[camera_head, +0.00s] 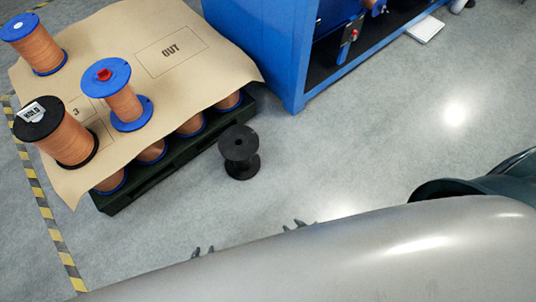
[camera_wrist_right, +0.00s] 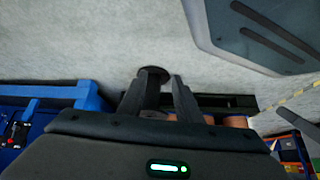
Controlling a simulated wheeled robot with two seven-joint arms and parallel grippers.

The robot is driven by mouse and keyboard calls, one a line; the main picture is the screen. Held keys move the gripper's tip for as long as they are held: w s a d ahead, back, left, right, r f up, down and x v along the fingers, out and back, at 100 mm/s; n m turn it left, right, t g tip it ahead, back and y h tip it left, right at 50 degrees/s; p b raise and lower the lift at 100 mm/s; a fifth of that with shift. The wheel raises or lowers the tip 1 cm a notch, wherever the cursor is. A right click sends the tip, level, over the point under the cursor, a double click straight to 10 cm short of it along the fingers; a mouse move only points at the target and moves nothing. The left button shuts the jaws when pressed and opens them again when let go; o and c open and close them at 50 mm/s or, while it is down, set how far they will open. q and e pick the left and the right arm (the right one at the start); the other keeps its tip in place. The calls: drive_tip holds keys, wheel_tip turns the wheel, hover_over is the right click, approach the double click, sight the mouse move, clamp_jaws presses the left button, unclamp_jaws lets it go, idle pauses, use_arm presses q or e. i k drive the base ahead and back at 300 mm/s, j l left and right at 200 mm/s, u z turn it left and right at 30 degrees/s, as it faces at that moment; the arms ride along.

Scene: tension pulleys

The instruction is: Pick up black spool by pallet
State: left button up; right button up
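The black spool (camera_head: 239,152) stands upright on the grey floor, just right of the pallet (camera_head: 190,150). In the right wrist view the black spool (camera_wrist_right: 154,73) shows small and partly hidden beyond my fingers. My right gripper (camera_wrist_right: 162,76) is open, with a gap between its fingers and nothing held; it is apart from the spool. That part hides the rest of both, so the left gripper's opening is unclear.
Brown cardboard (camera_head: 190,85) covers the pallet's load, with blue-flanged copper spools (camera_head: 125,105) and a black-flanged copper spool (camera_head: 65,138) marked HOLD on top. A blue cabinet (camera_head: 285,60) stands behind. Floor right of the black spool is clear.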

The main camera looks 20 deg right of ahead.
sight(239, 144)
drive_tip(key=k+z, duration=0.25)
drive_tip(key=i+l+u, duration=0.3)
drive_tip(key=i+l, duration=0.15)
drive_tip(key=i+l+u, duration=0.3)
drive_tip(key=l, duration=0.4)
drive_tip(key=i+l+u, duration=0.15)
drive_tip(key=i+l, duration=0.15)
drive_tip(key=i+l+u, duration=0.15)
drive_tip(key=l, duration=0.25)
drive_tip(key=i+l+u, duration=0.2)
drive_tip(key=l, duration=0.2)
drive_tip(key=k+j, duration=0.05)
